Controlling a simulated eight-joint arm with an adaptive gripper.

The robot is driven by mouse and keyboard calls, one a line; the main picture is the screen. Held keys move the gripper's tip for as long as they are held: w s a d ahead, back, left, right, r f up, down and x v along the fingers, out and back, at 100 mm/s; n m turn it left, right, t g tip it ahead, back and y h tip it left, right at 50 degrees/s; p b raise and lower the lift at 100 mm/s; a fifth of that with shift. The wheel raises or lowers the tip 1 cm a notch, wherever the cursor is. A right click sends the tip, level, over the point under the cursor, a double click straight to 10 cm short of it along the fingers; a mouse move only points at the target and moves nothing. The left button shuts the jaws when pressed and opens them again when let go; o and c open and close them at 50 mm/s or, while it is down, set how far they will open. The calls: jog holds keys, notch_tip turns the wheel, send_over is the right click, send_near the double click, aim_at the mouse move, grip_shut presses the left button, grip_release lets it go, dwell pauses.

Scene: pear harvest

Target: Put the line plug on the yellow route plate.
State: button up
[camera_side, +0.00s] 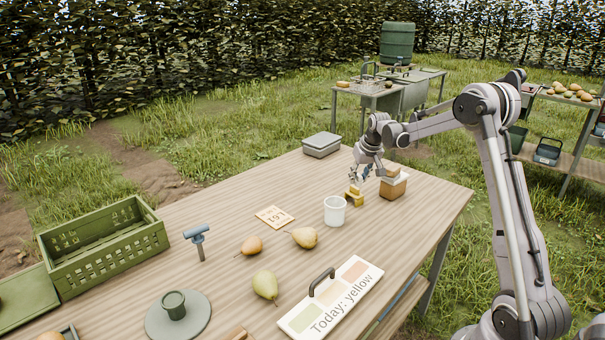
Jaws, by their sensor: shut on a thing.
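My gripper (360,176) is at the far right part of the table, pointing down. It is shut on a small yellow piece (354,196), which shows just below the fingertips, low over or touching the table. It may be the line plug; it is too small to tell. A pale board (352,301) at the table's front edge reads "Today: yellow". It bears several coloured patches, a greenish one at its left end and a pinkish one at its right, and a dark arched handle (321,280). Which patch is the yellow route plate is not clear.
A white cup (335,210) stands close by the gripper, and a wooden block (393,187) just right. Pears (265,284), a number card (274,216), a blue-topped tool (197,240) and a green crate (104,251) lie left. A grey box (321,145) is behind.

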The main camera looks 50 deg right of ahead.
jog(key=w+a+n+y, duration=0.2)
jog(key=w+a+n, duration=0.4)
jog(key=w+a, duration=0.55)
send_over(272, 215)
jog(key=s, duration=0.2)
jog(key=shift+t, duration=0.3)
jog(key=f, duration=0.6)
jog(key=shift+d, duration=0.3)
jog(key=shift+w+a+f, duration=0.3)
jog(key=shift+w+f, duration=0.05)
jog(key=shift+f, duration=1.95)
jog(key=shift+f, duration=0.15)
jog(key=o, duration=0.8)
jog(key=shift+c, duration=0.2)
